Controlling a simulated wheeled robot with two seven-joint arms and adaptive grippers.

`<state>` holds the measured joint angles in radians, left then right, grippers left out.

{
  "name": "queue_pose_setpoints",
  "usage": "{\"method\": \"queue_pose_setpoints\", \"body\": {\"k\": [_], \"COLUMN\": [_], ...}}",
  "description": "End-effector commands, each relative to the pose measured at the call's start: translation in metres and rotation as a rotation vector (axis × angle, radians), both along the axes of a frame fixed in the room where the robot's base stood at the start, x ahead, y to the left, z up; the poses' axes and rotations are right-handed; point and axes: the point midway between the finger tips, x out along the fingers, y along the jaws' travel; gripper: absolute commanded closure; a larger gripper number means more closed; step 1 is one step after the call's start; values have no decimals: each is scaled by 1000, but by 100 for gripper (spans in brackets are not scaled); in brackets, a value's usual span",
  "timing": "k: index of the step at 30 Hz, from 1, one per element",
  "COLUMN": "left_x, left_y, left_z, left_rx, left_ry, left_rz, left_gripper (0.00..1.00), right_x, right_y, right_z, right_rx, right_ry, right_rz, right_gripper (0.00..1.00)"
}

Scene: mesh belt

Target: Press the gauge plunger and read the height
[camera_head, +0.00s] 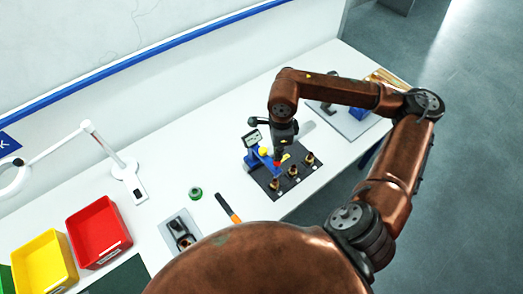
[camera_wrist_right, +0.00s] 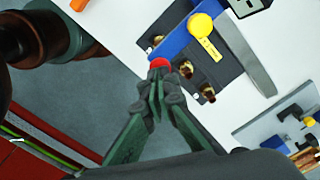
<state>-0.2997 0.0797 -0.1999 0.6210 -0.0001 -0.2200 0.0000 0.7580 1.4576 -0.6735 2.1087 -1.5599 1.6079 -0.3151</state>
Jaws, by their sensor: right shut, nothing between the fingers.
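The blue gauge (camera_head: 252,159) stands on a dark plate (camera_head: 284,190) on the white bench, with a small display (camera_head: 252,138) on top. In the right wrist view the gauge's blue body (camera_wrist_right: 178,42) carries a yellow round part (camera_wrist_right: 202,26). The red plunger cap (camera_wrist_right: 160,62) shows just beyond my right fingertips (camera_wrist_right: 160,80); I cannot tell whether they touch it. My right gripper (camera_head: 279,159) is shut and empty, pointing down over the gauge. The display's reading is too small to tell. My left gripper is not in view.
Several brass fittings (camera_head: 293,170) stand on the dark plate close to the gripper. An orange-handled tool (camera_head: 228,207) and a green ring (camera_head: 195,193) lie left. Red (camera_head: 98,232) and yellow (camera_head: 44,262) bins and a lamp (camera_head: 127,170) are farther left.

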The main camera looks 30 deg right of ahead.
Motion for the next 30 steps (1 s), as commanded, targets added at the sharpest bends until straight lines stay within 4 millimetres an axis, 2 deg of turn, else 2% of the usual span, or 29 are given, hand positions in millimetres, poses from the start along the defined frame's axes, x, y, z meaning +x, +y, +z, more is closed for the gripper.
{"method": "queue_pose_setpoints", "body": {"k": [17,30], "left_x": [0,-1], "left_y": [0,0], "left_z": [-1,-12], "left_rx": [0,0], "left_ry": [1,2], "left_rz": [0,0], "left_gripper": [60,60], "right_x": [0,0], "right_y": [0,0], "right_z": [-1,-13], "right_rx": [0,0], "right_ry": [0,0], "right_rz": [0,0], "right_gripper": [100,100]}}
